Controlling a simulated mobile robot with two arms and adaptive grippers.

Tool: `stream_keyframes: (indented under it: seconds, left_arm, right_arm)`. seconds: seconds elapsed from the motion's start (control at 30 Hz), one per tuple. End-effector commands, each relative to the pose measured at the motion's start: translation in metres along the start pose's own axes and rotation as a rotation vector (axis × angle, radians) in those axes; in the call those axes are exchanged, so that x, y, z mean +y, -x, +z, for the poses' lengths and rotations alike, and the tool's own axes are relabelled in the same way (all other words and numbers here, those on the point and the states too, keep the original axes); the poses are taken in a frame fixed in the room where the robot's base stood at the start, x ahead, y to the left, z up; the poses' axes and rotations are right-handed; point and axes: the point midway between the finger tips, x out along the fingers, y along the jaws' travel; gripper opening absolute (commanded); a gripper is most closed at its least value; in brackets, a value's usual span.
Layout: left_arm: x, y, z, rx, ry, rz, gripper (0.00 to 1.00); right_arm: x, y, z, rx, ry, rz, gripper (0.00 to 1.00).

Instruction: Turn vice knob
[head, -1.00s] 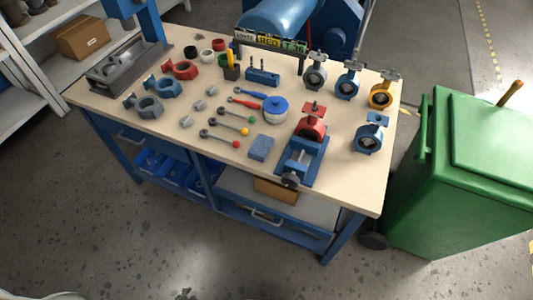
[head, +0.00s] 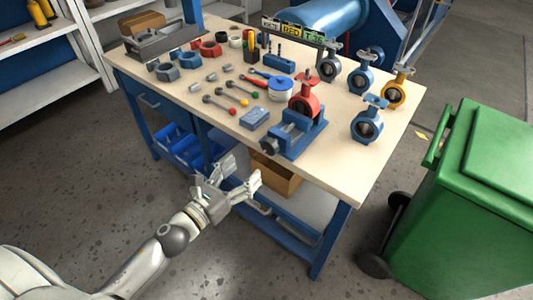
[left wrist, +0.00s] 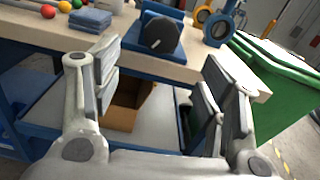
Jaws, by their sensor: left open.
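The blue vice (head: 297,135) stands at the front edge of the workbench with a red butterfly valve (head: 304,98) at it. Its dark round knob (head: 268,146) faces the front, at the table's edge. In the left wrist view the knob (left wrist: 161,34) shows ahead, above and between my fingers, with the blue vice body (left wrist: 150,52) behind it. My left gripper (head: 240,180) is open and empty, in front of the bench and below the tabletop, apart from the knob. It also shows in the left wrist view (left wrist: 160,85). My right gripper is not in view.
A cardboard box (head: 283,180) sits on the lower shelf. A green bin (head: 470,200) stands to the right. The floor in front is free.

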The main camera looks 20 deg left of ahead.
Motion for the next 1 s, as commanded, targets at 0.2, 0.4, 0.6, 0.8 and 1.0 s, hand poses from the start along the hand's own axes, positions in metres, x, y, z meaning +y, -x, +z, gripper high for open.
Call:
stream_keyframes:
  seconds: [0.2, 0.4, 0.6, 0.8, 1.0]
  left_arm:
    - [0.000, -0.024, 0.004, -0.002, -0.001, -0.001, 0.67]
    - [0.000, -0.057, 0.003, -0.002, 0.002, 0.001, 0.67]
    - [0.000, -0.085, 0.002, -0.001, 0.003, 0.001, 0.67]
    - [0.000, -0.102, 0.001, 0.000, 0.004, 0.001, 0.67]
    - [0.000, -0.105, 0.000, 0.001, 0.003, 0.001, 0.67]
  right_arm:
    - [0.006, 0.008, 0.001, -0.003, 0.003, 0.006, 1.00]
    - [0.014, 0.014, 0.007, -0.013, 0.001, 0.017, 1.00]
    - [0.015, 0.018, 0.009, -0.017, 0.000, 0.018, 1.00]
    - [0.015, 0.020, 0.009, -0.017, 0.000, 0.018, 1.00]
    - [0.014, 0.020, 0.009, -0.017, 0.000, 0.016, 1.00]
